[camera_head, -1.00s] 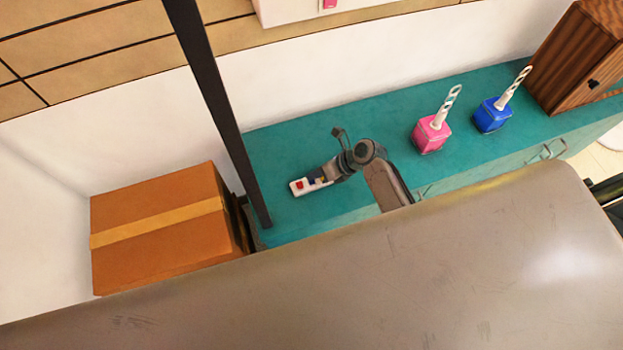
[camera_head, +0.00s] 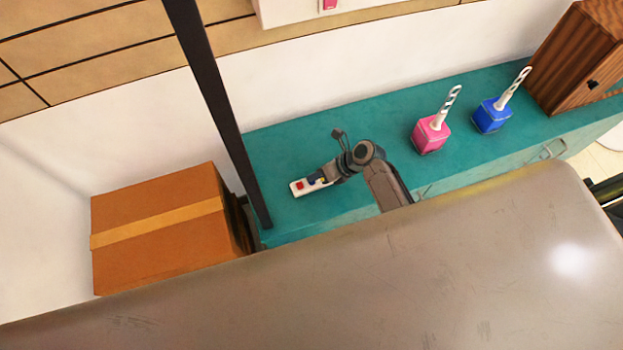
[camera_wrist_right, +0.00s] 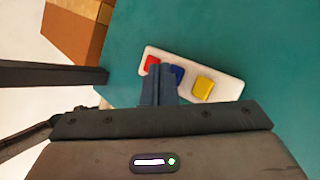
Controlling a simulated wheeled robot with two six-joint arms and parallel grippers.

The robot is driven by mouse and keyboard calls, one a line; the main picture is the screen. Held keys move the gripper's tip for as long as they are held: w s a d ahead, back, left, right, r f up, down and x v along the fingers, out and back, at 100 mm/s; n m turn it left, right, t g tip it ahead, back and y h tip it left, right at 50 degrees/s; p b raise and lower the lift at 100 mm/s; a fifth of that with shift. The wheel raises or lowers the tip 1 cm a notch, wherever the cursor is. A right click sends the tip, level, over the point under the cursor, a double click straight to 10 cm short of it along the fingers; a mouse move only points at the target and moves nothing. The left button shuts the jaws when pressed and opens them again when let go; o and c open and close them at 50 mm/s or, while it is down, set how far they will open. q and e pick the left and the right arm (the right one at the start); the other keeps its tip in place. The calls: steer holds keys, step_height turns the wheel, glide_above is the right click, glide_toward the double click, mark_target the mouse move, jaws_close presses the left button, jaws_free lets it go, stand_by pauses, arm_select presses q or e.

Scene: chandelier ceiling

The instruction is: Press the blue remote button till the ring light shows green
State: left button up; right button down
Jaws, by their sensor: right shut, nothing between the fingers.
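The white remote (camera_head: 298,193) lies on the teal counter top, and it also shows in the right wrist view (camera_wrist_right: 228,91). It has a red button (camera_wrist_right: 152,64), a blue button (camera_wrist_right: 178,74) and a yellow button (camera_wrist_right: 203,86). My right gripper (camera_head: 322,179) is shut and empty, pointing down at the remote. In the right wrist view its fingertips (camera_wrist_right: 162,69) cover part of the blue button, beside the red one. I cannot tell whether they touch it. My left gripper is not in view. I make out no ring light in these views.
A dark post (camera_head: 215,105) slants down to the counter's left end, near a taped cardboard box (camera_head: 155,250). Pink (camera_head: 430,136) and blue (camera_head: 491,117) holders with white handles stand right on the counter (camera_head: 385,118), before a wooden cabinet (camera_head: 575,60). The counter between is clear.

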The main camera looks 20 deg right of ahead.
mark_target(315, 182)
steer(key=shift+f, duration=0.2)
steer(key=shift+f, duration=0.45)
stand_by(0.8)
steer(key=shift+r, duration=0.1)
steer(key=shift+r+p, duration=0.8)
steer(key=shift+p, duration=0.6)
step_height(315, 182, up, 5)
steer(key=p, duration=0.6)
stand_by(3.8)
